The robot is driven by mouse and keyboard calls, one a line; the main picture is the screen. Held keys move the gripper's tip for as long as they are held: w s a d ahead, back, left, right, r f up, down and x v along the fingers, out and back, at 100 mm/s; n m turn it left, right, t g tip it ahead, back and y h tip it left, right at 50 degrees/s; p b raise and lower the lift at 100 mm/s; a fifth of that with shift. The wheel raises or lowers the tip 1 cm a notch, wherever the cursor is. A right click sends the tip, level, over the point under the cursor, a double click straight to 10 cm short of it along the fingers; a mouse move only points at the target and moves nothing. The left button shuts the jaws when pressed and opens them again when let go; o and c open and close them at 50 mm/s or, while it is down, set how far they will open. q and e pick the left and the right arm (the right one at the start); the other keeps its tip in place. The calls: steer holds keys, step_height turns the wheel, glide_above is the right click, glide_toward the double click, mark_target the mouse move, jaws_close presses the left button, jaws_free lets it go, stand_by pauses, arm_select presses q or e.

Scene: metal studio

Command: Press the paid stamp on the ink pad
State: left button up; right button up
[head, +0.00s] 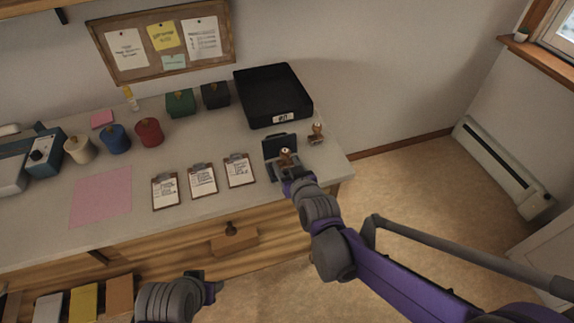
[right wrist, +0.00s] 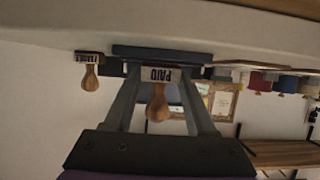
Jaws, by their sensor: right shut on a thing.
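The paid stamp (right wrist: 158,95) has a wooden handle and a label reading PAID, upside down in the right wrist view. My right gripper (right wrist: 160,88) is shut on it; in the head view the gripper (head: 290,172) is at the ink pad. The stamp's wooden top (head: 286,153) shows there too. The ink pad (head: 279,143) is dark with its lid raised, near the counter's right end. In the wrist view the pad (right wrist: 145,52) lies right at the stamp's base; I cannot tell whether they touch. My left gripper (head: 211,288) is low in front of the counter, its jaws unclear.
A second stamp (head: 316,134) stands right of the pad, close by. A black tray (head: 290,105) is behind. Several clipboards (head: 239,170) lie to the left, with a pink sheet (head: 101,196) beyond. Colored inkpots (head: 149,132) stand further back.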

mark_target(287, 157)
step_height(287, 157, up, 7)
steer(key=p, duration=0.5)
